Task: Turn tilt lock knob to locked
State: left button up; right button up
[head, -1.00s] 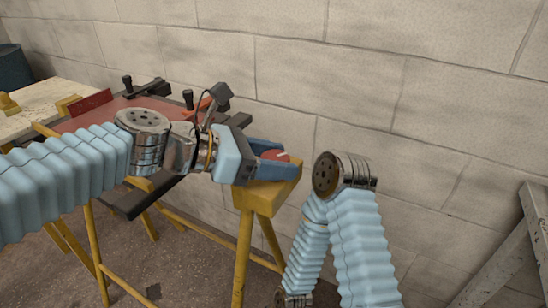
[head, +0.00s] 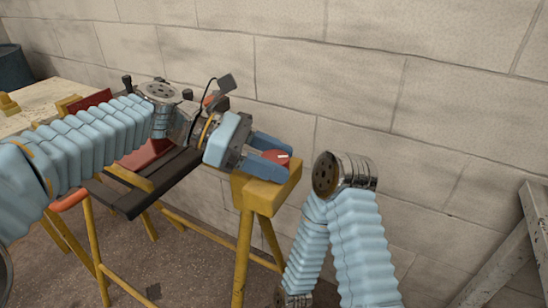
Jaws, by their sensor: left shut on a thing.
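The tilt lock knob (head: 277,158) is a red round knob with a white pointer mark. It sits on a yellow block (head: 258,190) at the right end of the yellow-legged frame bench. My left gripper (head: 278,160) reaches in from the left, its two blue fingers on either side of the knob and shut on it. The fingers hide part of the knob's rim. The pointer mark points toward the right. My right arm stands at the right of the bench, bent, and its gripper is not visible.
A dark rail (head: 150,188) and a red panel (head: 148,153) of the bench lie behind and under my left arm. A pale worktable (head: 40,103) is at the far left. A block wall (head: 430,90) closes the back. A grey wooden trestle (head: 515,245) stands at the right edge.

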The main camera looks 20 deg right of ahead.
pick_arm(q)
jog(key=m+g+y, duration=0.4)
jog(key=m, duration=0.1)
jog(key=shift+w, duration=0.1)
jog(key=shift+g, duration=0.3)
dwell(0.4)
jog(key=o, duration=0.9)
jog(key=shift+o, duration=0.2)
notch_tip(320, 180, up, 2)
jog(key=shift+d+r+y, duration=0.1)
jog(key=shift+r+y, duration=0.15)
jog(key=shift+y, duration=0.05)
jog(key=s+a+r, duration=0.3)
jog(key=s+r, duration=0.2)
jog(key=s, duration=0.1)
jog(key=s+a+r+b, duration=0.1)
jog(key=s+a+r, duration=0.1)
jog(key=s+r, duration=0.3)
jog(key=shift+s+a+r, duration=0.3)
jog(key=shift+s+a, duration=0.1)
jog(key=shift+s, duration=0.55)
